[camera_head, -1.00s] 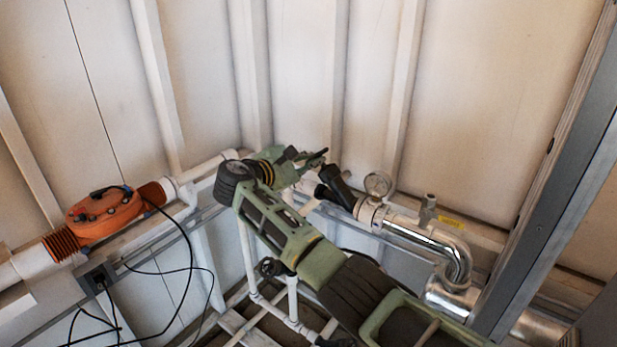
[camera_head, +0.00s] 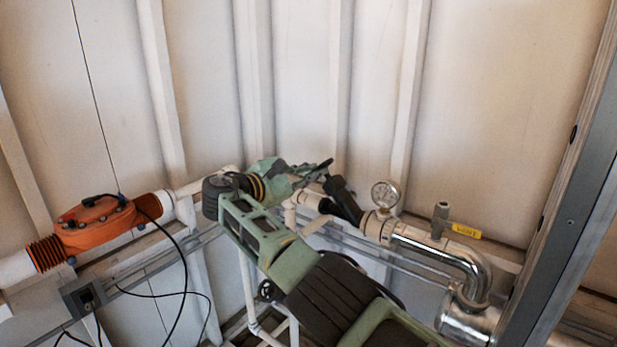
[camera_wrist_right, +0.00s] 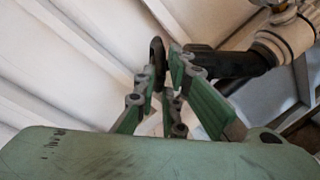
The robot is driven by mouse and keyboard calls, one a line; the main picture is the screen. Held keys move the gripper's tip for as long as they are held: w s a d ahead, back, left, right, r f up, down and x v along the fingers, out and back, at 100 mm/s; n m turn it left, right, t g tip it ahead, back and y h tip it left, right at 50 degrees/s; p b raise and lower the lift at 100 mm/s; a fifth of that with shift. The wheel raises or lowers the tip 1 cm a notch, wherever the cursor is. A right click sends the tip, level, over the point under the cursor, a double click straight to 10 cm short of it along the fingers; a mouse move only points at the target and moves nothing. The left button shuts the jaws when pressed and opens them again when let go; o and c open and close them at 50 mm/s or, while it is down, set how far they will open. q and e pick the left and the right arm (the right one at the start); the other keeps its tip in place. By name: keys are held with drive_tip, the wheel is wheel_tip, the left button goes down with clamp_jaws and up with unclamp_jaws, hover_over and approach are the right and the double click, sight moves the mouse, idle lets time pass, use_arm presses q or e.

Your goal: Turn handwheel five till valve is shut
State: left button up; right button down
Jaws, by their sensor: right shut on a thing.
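My right gripper (camera_head: 303,172) reaches to a dark, thin rim near the wall, which looks like the handwheel (camera_head: 322,166) seen nearly edge-on. In the right wrist view, the green fingers of my right gripper (camera_wrist_right: 167,62) are close together, with the dark handwheel (camera_wrist_right: 156,60) at their tips. The gripper is shut on it. A black valve body (camera_head: 343,202) slants just right of the fingertips and joins the pipe; it also shows in the right wrist view (camera_wrist_right: 225,64). Any number on the wheel and the valve's position cannot be read. My left gripper is not in view.
A pressure gauge (camera_head: 385,194) and a bent silver pipe (camera_head: 450,258) stand to the right. An orange device (camera_head: 98,226) with loose black cables is at the left. A grey metal post (camera_head: 570,185) stands at the far right. Wall ribs run behind.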

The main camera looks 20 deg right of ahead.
drive_tip(key=shift+r, duration=0.1)
drive_tip(key=c, duration=2.1)
unclamp_jaws()
drive_tip(key=shift+d, duration=0.15)
drive_tip(key=v, duration=0.7)
drive_tip(key=shift+s+a, duration=0.1)
drive_tip(key=shift+a, duration=0.15)
